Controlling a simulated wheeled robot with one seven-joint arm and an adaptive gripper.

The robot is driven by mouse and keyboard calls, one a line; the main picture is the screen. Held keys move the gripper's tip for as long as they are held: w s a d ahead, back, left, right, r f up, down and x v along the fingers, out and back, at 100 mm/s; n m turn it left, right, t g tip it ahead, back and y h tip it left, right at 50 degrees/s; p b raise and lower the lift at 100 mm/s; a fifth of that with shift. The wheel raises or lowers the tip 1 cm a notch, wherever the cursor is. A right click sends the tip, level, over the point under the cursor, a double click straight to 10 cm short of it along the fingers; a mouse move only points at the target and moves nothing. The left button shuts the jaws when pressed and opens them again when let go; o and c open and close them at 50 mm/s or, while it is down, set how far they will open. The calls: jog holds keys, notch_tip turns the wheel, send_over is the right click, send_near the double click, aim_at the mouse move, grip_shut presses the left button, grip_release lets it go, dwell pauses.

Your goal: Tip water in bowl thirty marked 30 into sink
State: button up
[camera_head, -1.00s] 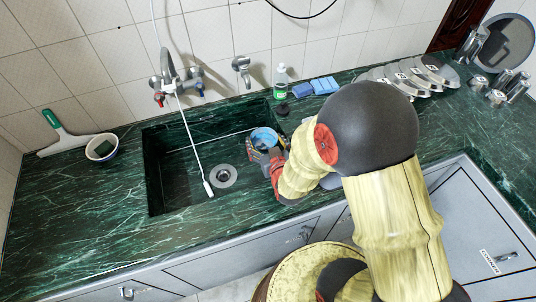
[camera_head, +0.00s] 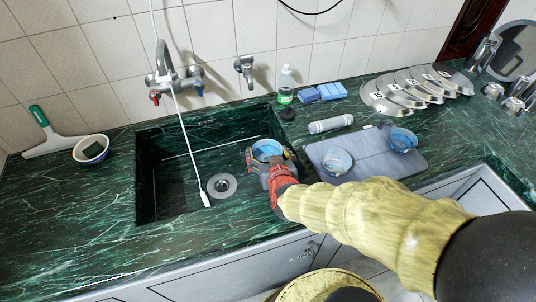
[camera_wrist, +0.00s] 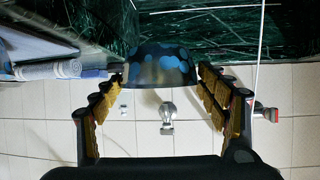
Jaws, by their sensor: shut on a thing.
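A small bowl with blue spots (camera_head: 267,148) is held by my gripper (camera_head: 268,160) over the right part of the sink (camera_head: 160,205). In the head view the bowl's opening faces up or nearly so; I cannot tell whether water is inside. In the wrist view the bowl (camera_wrist: 160,68) sits between the two fingers of my gripper (camera_wrist: 158,88), which are shut on its sides. No number mark is readable on it. The drain (camera_head: 222,186) lies to the left of the bowl, on the sink floor.
Two similar bowls stand on a grey board (camera_head: 350,172): one on the left (camera_head: 336,161), one on the right (camera_head: 402,140). A rolled cloth (camera_head: 331,124), a bottle (camera_head: 286,85), blue sponges (camera_head: 322,92) and several plates lie behind.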

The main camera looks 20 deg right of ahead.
jog(key=shift+w+r+g, duration=0.2)
jog(key=shift+w+g, duration=0.05)
jog(key=shift+g, duration=0.45)
jog(key=p, duration=0.1)
jog(key=g+p, duration=0.1)
jog(key=p, duration=0.1)
jog(key=shift+w+r+g+y, duration=0.1)
jog(key=shift+r+g+y, duration=0.1)
jog(key=shift+g+y, duration=0.1)
jog(key=shift+p, duration=0.3)
jog(key=g+p, duration=0.2)
jog(key=p, duration=0.5)
jog(key=w+g+p, duration=0.1)
jog(key=g+p, duration=0.1)
jog(key=p, duration=0.5)
jog(key=shift+d+r+y, duration=0.1)
jog(key=shift+r+y, duration=0.1)
jog(key=shift+y, duration=0.2)
jog(key=g+p, duration=0.2)
jog(key=p, duration=0.8)
jog(key=shift+w, duration=0.2)
jog(key=p, duration=0.3)
jog(key=shift+w+d+r+g, duration=0.1)
jog(key=shift+w+g, duration=0.15)
jog(key=shift+g, duration=0.05)
jog(key=p, duration=0.5)
jog(key=shift+g, duration=0.3)
jog(key=p, duration=0.4)
jog(key=shift+w+g+y, duration=0.3)
jog(key=shift+w, duration=0.1)
